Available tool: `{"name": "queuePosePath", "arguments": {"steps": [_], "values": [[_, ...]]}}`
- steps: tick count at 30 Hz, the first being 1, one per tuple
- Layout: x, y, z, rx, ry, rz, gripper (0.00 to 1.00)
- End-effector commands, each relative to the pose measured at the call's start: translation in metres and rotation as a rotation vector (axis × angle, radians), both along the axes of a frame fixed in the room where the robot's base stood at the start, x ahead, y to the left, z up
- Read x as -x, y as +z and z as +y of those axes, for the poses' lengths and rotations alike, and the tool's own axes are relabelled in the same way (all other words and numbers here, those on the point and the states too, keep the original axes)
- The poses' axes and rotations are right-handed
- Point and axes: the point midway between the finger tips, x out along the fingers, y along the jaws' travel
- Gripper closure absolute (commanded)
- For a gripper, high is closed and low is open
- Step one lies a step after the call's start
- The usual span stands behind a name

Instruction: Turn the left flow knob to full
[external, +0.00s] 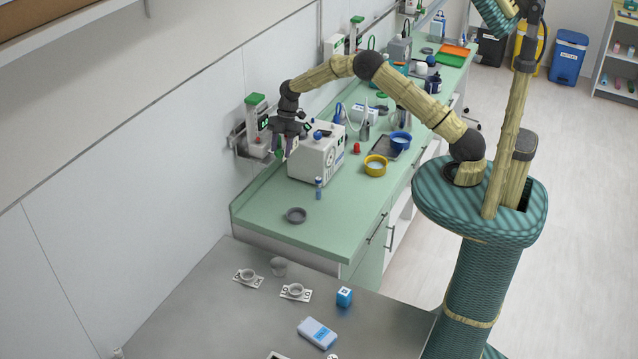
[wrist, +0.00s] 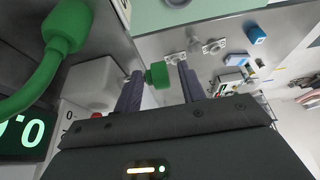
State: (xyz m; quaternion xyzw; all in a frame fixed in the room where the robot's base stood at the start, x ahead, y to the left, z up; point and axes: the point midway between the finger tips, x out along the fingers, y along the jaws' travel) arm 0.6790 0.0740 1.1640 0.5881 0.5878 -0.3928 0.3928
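A green knob (wrist: 157,75) shows between my fingertips in the wrist view, with a small gap on the right side. It also shows in the external view (external: 279,153), below the wall unit. My gripper (external: 283,146) is open around or just short of the knob; I cannot tell how deep the knob sits between the fingers. Both dark fingers (wrist: 158,82) are apart in the wrist view. The wall unit (external: 257,122) has a green top and a lit display (wrist: 25,132), partly cut off in the wrist view, where a "0" is readable. My gripper partly hides the unit in the external view.
A white box-shaped device (external: 318,158) stands on the green counter (external: 260,212) just right of my gripper. A green hose (wrist: 45,70) is close at the left in the wrist view. The counter's near end is mostly clear.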

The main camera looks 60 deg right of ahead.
Motion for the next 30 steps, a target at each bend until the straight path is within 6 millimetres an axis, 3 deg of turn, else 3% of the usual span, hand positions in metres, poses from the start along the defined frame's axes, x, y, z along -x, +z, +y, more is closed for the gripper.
{"name": "queuePosePath", "arguments": {"steps": [2,8,9,20,30], "values": [[-0.0001,0.0001,0.0,0.0,0.0,0.0,0.6],[0.0002,0.0004,0.0001,0.0,0.0,0.001,0.97],[0.0003,0.0002,0.0,0.0,0.001,0.002,0.99],[0.0013,0.0,0.0015,0.029,0.003,0.005,0.99],[0.0015,0.0012,0.0063,0.2,0.007,0.005,0.99]]}}
